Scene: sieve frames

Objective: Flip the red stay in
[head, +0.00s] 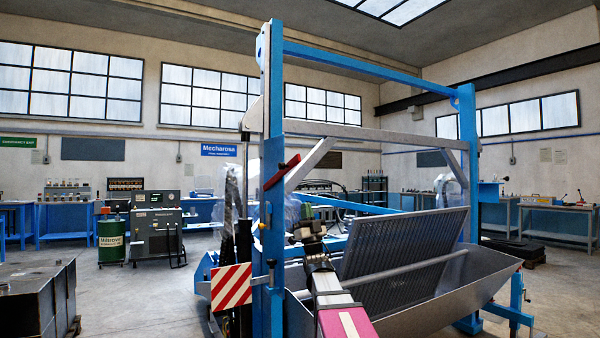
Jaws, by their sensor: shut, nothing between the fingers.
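The red stay (282,172) is a short red bar at the near left blue post (273,150) of the sieve frame. It slants up to the right, and its right end sticks out past the post. My arm reaches up from the bottom of the head view. My gripper (304,213) is at the arm's far end, below and to the right of the stay and apart from it in the picture. It is shut and holds nothing. The fingertips are small and hard to make out.
A tilted grey sieve screen (404,250) stands over a metal trough (465,292), right of my arm. A grey brace (310,165) runs beside the stay. A red-white striped plate (231,287) is at lower left. Open floor (140,300) lies further left.

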